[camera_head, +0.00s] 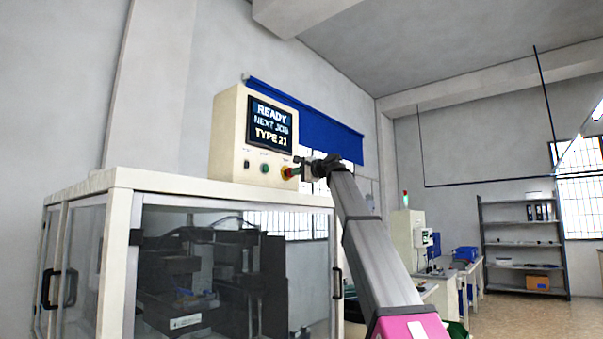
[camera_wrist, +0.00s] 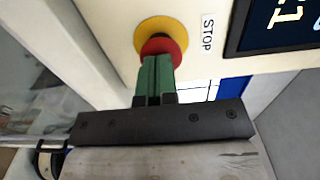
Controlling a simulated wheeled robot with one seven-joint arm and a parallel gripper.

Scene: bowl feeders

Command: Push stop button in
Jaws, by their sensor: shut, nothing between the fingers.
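The stop button is a red mushroom knob on a yellow disc (camera_wrist: 153,30), beside a white label reading STOP, on a cream control box (camera_head: 228,140). In the head view the red stop button (camera_head: 287,173) is at the box's lower right corner, partly hidden by my gripper (camera_head: 297,168). In the wrist view the red knob (camera_wrist: 176,50) shows behind the green fingertips of my gripper (camera_wrist: 156,62). The fingers are shut together with nothing between them. The tips overlap the knob in the picture; I cannot tell whether they touch it or how far in the knob sits.
The control box stands on a white-framed machine enclosure (camera_head: 170,182) with clear panels. Its screen (camera_head: 271,124) reads READY, NEXT JOB, TYPE 21. A green button (camera_head: 264,168) sits left of the stop button. Shelves (camera_head: 520,225) stand far right.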

